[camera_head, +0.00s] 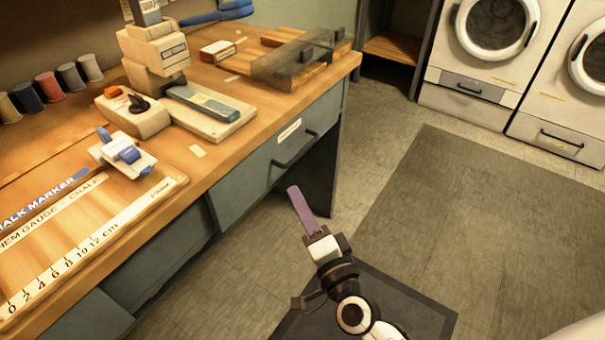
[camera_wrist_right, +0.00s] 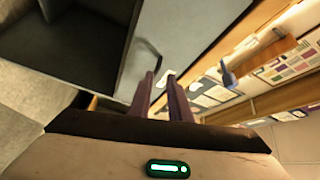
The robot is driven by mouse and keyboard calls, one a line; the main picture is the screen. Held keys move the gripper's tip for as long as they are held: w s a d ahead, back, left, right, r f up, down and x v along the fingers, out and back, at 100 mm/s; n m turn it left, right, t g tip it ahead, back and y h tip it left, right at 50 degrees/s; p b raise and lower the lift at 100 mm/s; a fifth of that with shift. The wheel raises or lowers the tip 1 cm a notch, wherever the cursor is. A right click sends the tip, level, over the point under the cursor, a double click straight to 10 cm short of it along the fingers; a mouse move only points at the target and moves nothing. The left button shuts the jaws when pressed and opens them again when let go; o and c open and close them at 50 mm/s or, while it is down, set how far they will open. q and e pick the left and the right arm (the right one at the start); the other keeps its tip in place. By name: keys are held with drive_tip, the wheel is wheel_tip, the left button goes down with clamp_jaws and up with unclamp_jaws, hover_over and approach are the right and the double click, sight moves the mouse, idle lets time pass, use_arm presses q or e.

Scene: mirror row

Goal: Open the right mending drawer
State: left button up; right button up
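The right mending drawer (camera_head: 262,168) is a grey-blue front under the wooden worktop, with a pale label and a dark bar handle (camera_head: 295,150). It looks flush with the bench. My right gripper (camera_head: 297,192), with purple fingers, is in front of and below the handle, apart from it. In the right wrist view the drawer front (camera_wrist_right: 195,35) and its handle (camera_wrist_right: 150,50) show beyond the fingertips (camera_wrist_right: 161,78). A gap shows between the fingers; they are open and empty. My left gripper is not in view.
The worktop (camera_head: 215,150) holds a sewing machine (camera_head: 155,50), thread spools (camera_head: 50,86), a ruler board (camera_head: 100,225) and a clear-covered tray (camera_head: 300,58). Washers (camera_head: 490,30) stand at the back right. The floor beside a dark grey mat (camera_head: 460,220) is clear.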

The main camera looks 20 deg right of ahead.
sight(303, 150)
drive_tip(key=shift+w+d+r+m+t+h+b, duration=0.1)
drive_tip(key=shift+w+d+m+h+b, duration=0.9)
drive_tip(key=shift+w, duration=1.4)
drive_tip(key=shift+w+d+r+m+t+h+b, duration=0.2)
drive_tip(key=shift+w+d+m+h, duration=0.45)
drive_tip(key=shift+w+m, duration=1.35)
drive_tip(key=shift+w+d+m+h+b, duration=0.65)
drive_tip(key=shift+w+d+m, duration=0.25)
drive_tip(key=shift+w, duration=1.95)
clamp_jaws()
